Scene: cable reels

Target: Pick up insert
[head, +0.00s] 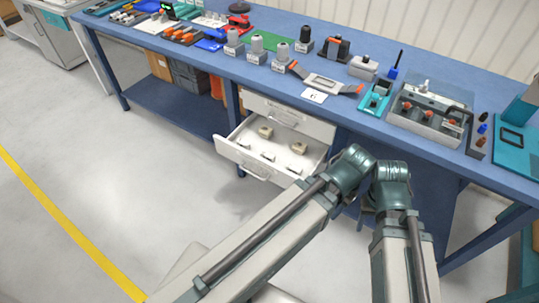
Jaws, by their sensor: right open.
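The task's insert is not marked out. Several small cream and grey pieces lie in the open drawer (228,150) below the bench, and they may be inserts. One piece (265,132) is at the back left, and another piece (298,148) is at the right. Smaller ones lie nearer the drawer front. My right gripper (365,214) shows only as a small dark part between my two arms, to the right of the drawer and apart from it. It is open, and my arm links hide most of it. My left gripper is not visible.
The blue workbench (210,68) carries grey reels or cylinders (281,57), a grey fixture with orange clamps (428,112), a teal tray (375,97) and tools. A closed drawer (290,116) sits above the open one. The floor at left is clear.

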